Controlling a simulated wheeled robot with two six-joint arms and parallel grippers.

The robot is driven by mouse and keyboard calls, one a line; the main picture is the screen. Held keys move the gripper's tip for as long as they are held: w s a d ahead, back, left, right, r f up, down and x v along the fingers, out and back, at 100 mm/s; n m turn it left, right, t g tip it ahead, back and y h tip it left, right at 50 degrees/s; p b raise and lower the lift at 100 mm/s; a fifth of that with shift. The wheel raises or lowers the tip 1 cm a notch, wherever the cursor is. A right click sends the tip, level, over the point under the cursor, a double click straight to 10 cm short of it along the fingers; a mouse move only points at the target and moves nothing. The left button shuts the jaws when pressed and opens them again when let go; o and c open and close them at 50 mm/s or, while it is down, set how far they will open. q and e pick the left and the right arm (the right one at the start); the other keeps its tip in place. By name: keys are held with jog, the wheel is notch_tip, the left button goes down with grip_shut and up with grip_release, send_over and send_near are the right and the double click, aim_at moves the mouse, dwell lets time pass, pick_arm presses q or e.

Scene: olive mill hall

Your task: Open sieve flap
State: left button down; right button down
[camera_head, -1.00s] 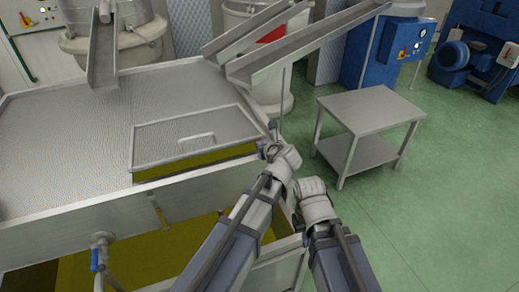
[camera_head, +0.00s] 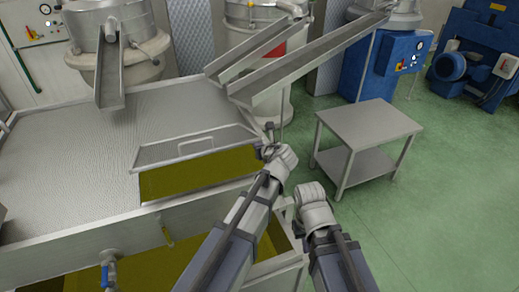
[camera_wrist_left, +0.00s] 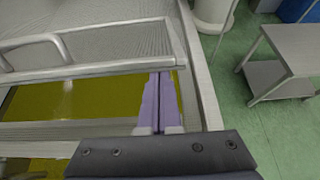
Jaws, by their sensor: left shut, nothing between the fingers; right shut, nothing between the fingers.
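The sieve flap (camera_head: 190,148) is a grey framed mesh panel with a bar handle (camera_head: 197,144) on the steel tank top. It is tilted up, its near edge raised, with olive-yellow liquid (camera_head: 195,178) visible in the opening below. In the left wrist view the flap (camera_wrist_left: 115,45) and its handle are upper left. My left gripper (camera_head: 266,151) is at the flap's right front corner; its shut, empty fingers (camera_wrist_left: 158,90) reach up to the flap's near edge, apparently under it. My right gripper (camera_head: 312,193) is right of it, off the tank; its fingers are hidden by the wrist.
The tank's steel rim (camera_head: 120,224) runs along the front, with a blue-handled valve (camera_head: 106,273) below. Metal chutes (camera_head: 300,62) slope over the back right corner. A steel side table (camera_head: 368,124) stands right, with open green floor around it.

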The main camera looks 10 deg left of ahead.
pick_arm(q)
jog(key=w+a+r+p, duration=0.2)
jog(key=w+r+p, duration=0.2)
jog(key=r+p, duration=0.25)
jog(key=w+a+r+p, duration=0.35)
jog(key=r+p, duration=0.25)
jog(key=r, duration=0.2)
jog(key=w+a+r+p, duration=0.3)
jog(key=w, duration=0.3)
jog(key=w+a+r+p, duration=0.3)
jog(key=w, duration=0.3)
jog(key=shift+w+a+r+p, duration=0.15)
jog(key=shift+a+r+p, duration=0.2)
jog(key=shift+r+p, duration=0.05)
